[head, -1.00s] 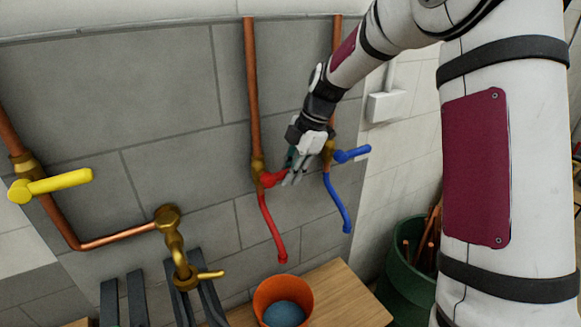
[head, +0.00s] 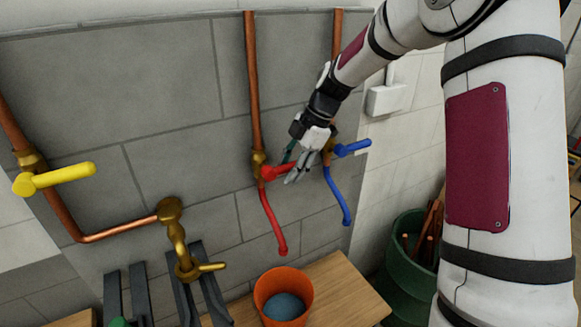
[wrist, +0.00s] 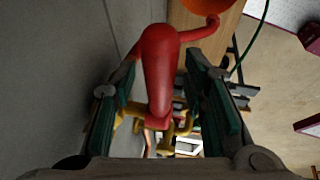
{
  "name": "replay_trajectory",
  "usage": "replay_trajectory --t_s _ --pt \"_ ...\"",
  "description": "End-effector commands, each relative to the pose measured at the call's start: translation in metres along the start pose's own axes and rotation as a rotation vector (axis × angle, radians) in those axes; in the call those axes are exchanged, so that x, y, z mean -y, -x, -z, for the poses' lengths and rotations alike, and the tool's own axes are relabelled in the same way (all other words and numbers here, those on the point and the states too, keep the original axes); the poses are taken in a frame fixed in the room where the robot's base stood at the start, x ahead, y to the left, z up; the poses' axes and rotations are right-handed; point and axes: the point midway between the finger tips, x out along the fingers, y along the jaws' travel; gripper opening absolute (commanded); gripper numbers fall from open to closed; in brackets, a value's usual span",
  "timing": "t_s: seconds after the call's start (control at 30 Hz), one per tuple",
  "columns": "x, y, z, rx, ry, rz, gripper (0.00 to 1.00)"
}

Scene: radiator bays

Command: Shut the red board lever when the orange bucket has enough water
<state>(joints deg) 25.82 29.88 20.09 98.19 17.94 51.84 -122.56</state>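The red lever (head: 270,173) sits on the brass valve of the middle copper pipe, with a red spout (head: 270,220) below it. The lever points out to the right toward my gripper (head: 297,168). In the wrist view the red lever (wrist: 159,75) lies between my two green-padded fingers, which are apart with a gap on each side. The orange bucket (head: 268,295) stands under the red spout and holds blue-grey water (head: 284,306) below its rim. I cannot make out a stream from the spout.
A blue lever (head: 352,148) and blue spout (head: 337,195) are close to the right of my gripper. A yellow lever (head: 60,179) and brass tap (head: 186,265) are on the left. The wooden bench (head: 345,290) has bare space right of the bucket. A green bin (head: 405,275) stands beyond.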

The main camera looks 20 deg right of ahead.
Motion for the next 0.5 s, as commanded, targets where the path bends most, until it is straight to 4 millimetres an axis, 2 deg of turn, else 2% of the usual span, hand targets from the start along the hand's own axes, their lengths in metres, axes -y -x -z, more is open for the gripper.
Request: replay_trajectory --t_s 0.17,0.27,0.5 --pt "0.0 0.002 0.0 0.001 0.001 -0.001 0.4" --pt "-0.001 0.011 0.0 0.002 0.001 -0.002 0.4" --pt "-0.001 0.056 -0.001 0.003 0.0 -0.004 0.4"
